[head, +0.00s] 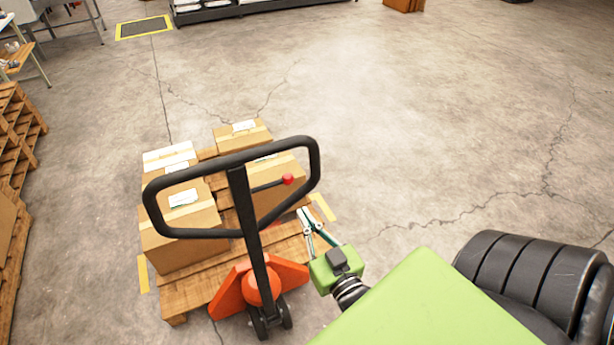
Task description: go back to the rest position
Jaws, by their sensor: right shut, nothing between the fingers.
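My right gripper (309,219) shows in the head view at the lower middle, just right of the pallet jack's handle. Its two thin fingers point up and to the left, and it is shut with nothing held. The green body of my right arm runs from the gripper to the lower right. My left gripper is not in view.
A pallet jack (252,235) with a black loop handle and orange base stands close to my right gripper. Behind it, cardboard boxes (180,232) sit on a wooden pallet (190,290). Stacked pallets (15,130) stand at the left edge. The concrete floor (430,110) at the right is clear.

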